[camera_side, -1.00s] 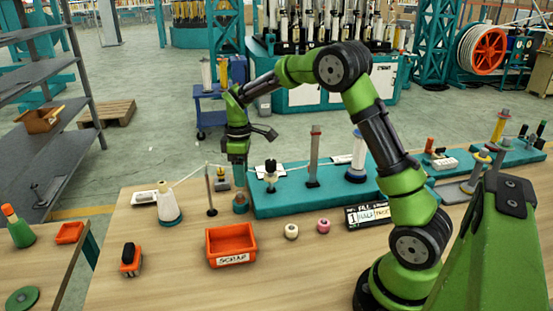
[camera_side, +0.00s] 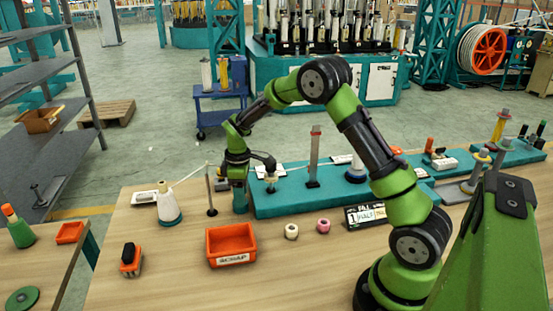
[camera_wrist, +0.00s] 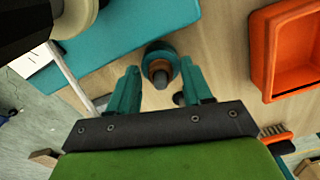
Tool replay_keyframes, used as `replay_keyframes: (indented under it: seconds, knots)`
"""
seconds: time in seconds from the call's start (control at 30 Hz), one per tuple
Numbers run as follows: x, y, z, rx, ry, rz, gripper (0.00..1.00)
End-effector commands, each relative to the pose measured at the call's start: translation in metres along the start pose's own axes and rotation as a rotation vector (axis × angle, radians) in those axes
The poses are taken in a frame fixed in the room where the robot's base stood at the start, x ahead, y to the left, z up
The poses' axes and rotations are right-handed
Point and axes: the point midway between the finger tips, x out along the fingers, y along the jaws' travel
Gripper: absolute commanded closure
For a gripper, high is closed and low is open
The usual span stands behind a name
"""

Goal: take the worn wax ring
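My gripper (camera_wrist: 161,75) is open, with its two teal fingers apart. In the wrist view a small round teal holder (camera_wrist: 162,51) with a brownish ring-like top (camera_wrist: 159,74) lies between and just beyond the fingertips; I cannot tell whether this top is the worn wax ring. In the side view my gripper (camera_side: 239,200) points down at the left end of the teal bench base, and hides the holder.
An orange bin (camera_side: 231,246) stands in front of my gripper; it also shows in the wrist view (camera_wrist: 290,50). A thin post (camera_side: 210,190) and a white cone (camera_side: 168,205) stand to the left. A brush (camera_side: 131,260) lies front left. The front table is mostly clear.

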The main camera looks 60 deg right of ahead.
Motion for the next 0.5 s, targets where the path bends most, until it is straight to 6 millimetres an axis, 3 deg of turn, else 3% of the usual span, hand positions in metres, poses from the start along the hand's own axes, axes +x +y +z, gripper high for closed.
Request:
replay_keyframes:
  seconds: [0.03, 0.3, 0.5]
  knots:
    - [-0.0003, 0.0, -0.0001, 0.0, 0.0, 0.0, 0.59]
    - [-0.0005, 0.0001, -0.0001, -0.001, 0.0, 0.0, 0.99]
    - [-0.0007, 0.0001, -0.0001, -0.001, 0.0, 0.0, 1.0]
